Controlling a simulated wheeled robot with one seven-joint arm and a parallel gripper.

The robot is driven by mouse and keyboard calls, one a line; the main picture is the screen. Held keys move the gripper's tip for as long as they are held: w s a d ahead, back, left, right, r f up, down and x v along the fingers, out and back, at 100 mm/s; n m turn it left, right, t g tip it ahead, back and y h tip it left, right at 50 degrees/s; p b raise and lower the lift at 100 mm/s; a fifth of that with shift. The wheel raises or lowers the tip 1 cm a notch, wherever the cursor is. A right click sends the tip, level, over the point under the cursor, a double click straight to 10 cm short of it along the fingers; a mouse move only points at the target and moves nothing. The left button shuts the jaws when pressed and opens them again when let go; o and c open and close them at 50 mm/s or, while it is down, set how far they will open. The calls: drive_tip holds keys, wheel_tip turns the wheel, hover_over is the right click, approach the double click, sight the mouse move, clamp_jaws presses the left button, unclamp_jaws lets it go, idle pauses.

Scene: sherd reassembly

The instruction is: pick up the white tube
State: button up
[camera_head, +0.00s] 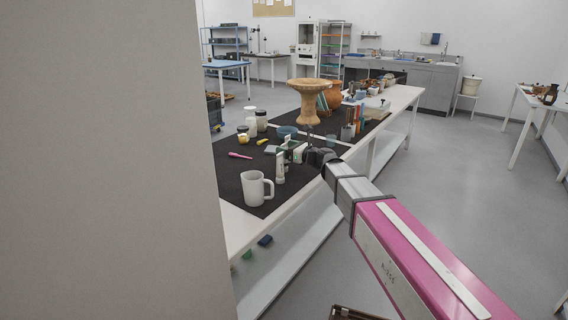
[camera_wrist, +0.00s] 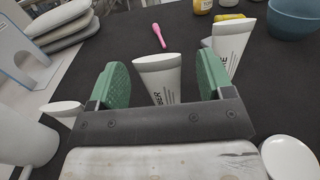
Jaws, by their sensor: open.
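My gripper (camera_wrist: 160,68) is open, with a green pad on each finger. A white tube (camera_wrist: 158,80) with dark lettering shows between the two pads in the wrist view, with a gap on each side. Its lower part is hidden behind the gripper body. A second white tube (camera_wrist: 232,42) with lettering stands just beyond the right pad. In the head view, my gripper (camera_head: 292,150) is low over the dark mat, and a white tube (camera_head: 280,168) stands upright close by it. I cannot tell which of the two tubes this is.
A white mug (camera_head: 254,188) stands near the table's front edge. A pink tool (camera_wrist: 158,35) lies beyond the tubes. A blue bowl (camera_wrist: 293,18) is at the far right. A white round thing (camera_wrist: 289,158) is at lower right. A large brown vessel (camera_head: 308,100) stands further back.

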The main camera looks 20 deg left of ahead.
drive_tip(key=x, duration=0.3)
drive_tip(key=shift+a, duration=0.1)
drive_tip(key=c, duration=1)
wheel_tip(320, 180, up, 10)
drive_tip(key=shift+w, duration=0.1)
